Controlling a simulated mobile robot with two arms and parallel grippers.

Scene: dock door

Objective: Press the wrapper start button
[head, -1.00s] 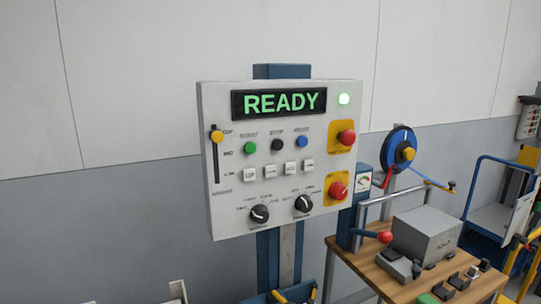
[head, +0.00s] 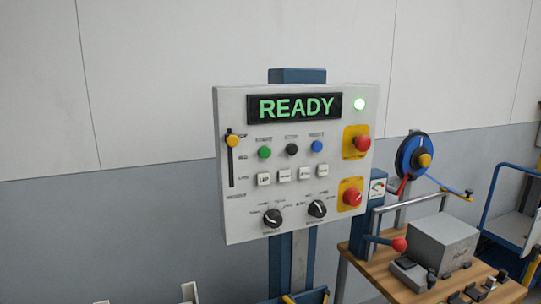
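The control panel (head: 240,200) is a white box on a blue post, in the middle of the head view. A green button (head: 265,153), under a small label that seems to read START, sits left of a black button (head: 292,149) and a blue button (head: 317,146). Nothing covers the buttons. Neither of my grippers shows in the head view.
Two red buttons on yellow plates, the upper one (head: 362,143) and the lower one (head: 352,198), sit on the panel's right side. Below are white keys and two black knobs; a yellow slider (head: 233,141) is at left. A wooden bench (head: 365,268) with a grey box (head: 436,242) stands at right.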

